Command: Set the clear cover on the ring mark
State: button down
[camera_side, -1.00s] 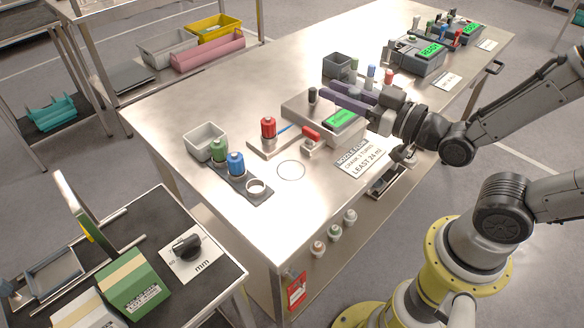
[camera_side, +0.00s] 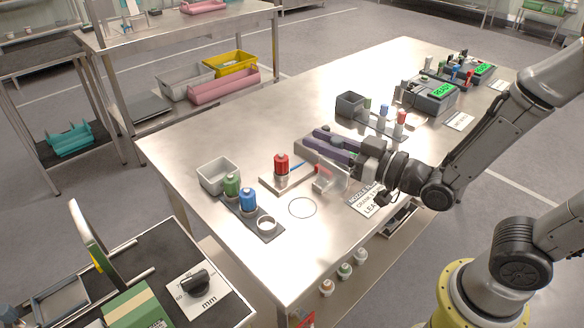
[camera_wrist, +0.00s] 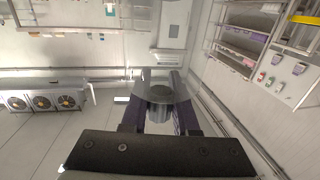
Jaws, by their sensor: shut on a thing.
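My gripper (camera_side: 318,143) has purple fingers pointing left, above the grey device on the table. In the wrist view, my gripper (camera_wrist: 160,108) has a grey, see-through piece between its fingers, which I take to be the clear cover (camera_wrist: 160,78). In the side view, a faint clear shape (camera_side: 336,184) shows just below and in front of the fingers, with a red part seen at its left; its edges are hard to tell. The ring mark (camera_side: 302,208) is a thin dark circle on the bare table, to the lower left of the gripper.
A red bottle (camera_side: 281,164) stands on a plate left of the fingers. A grey bin (camera_side: 217,174) stands behind. A label card (camera_side: 367,199) lies right of the ring mark.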

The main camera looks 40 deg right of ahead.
jog(key=w+a+f, duration=0.1)
jog(key=w+f, duration=0.5)
jog(key=f, duration=0.3)
jog(key=shift+w+a+f, duration=0.2)
jog(key=shift+w+f, duration=0.15)
jog(key=shift+f, duration=0.65)
jog(key=c, duration=0.7)
grip_release()
jog(key=shift+s+f, duration=0.1)
jog(key=shift+f, duration=0.05)
